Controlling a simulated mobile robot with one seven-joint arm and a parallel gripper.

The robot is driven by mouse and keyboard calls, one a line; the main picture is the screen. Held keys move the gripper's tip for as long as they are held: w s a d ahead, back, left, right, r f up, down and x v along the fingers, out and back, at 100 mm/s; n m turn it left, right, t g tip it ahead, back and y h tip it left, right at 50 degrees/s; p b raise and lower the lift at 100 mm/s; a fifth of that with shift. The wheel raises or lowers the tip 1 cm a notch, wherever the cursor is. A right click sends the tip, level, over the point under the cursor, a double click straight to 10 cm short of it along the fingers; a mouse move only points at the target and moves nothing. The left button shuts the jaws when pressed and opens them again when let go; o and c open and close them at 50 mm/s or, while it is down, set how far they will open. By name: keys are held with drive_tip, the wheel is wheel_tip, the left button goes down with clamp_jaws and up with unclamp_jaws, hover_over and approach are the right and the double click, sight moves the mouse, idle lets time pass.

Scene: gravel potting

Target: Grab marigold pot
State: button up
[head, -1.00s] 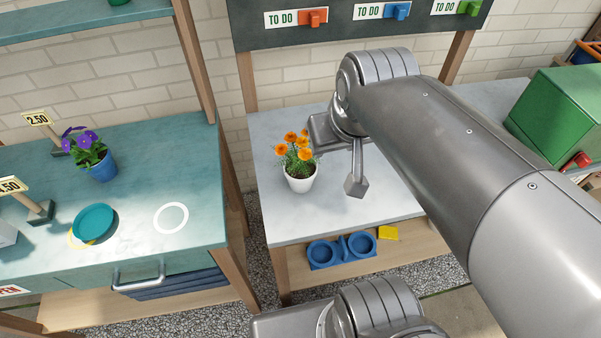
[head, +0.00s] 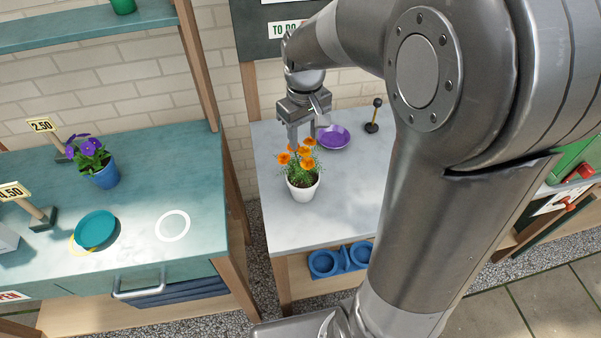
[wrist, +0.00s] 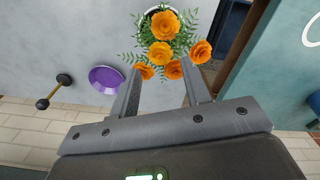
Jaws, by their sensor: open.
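The marigold pot (head: 304,190) is a white pot with orange flowers and green leaves, upright on the pale grey bench (head: 345,215). In the wrist view the marigold flowers (wrist: 165,50) lie just beyond the fingertips, and the white pot is mostly hidden under the leaves. My gripper (head: 302,138) is open, pointing down just behind the flowers in the head view. In the wrist view its two fingers (wrist: 160,88) are spread and hold nothing. Some blossoms overlap the space between the fingers; whether they touch cannot be told.
The teal counter (head: 185,190) at left holds a purple-flowered blue pot (head: 101,172) and a teal saucer (head: 95,229). The bench front is clear.

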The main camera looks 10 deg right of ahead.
sight(303, 164)
wheel_tip(303, 164, down, 5)
drive_tip(key=shift+r, duration=0.15)
drive_tip(key=shift+s+a+f, duration=0.1)
drive_tip(key=shift+s+f, duration=0.05)
drive_tip(key=shift+f, duration=1.2)
drive_tip(key=shift+s+a+f, duration=0.1)
drive_tip(key=shift+f, duration=1.2)
drive_tip(key=shift+c, duration=0.3)
clamp_jaws()
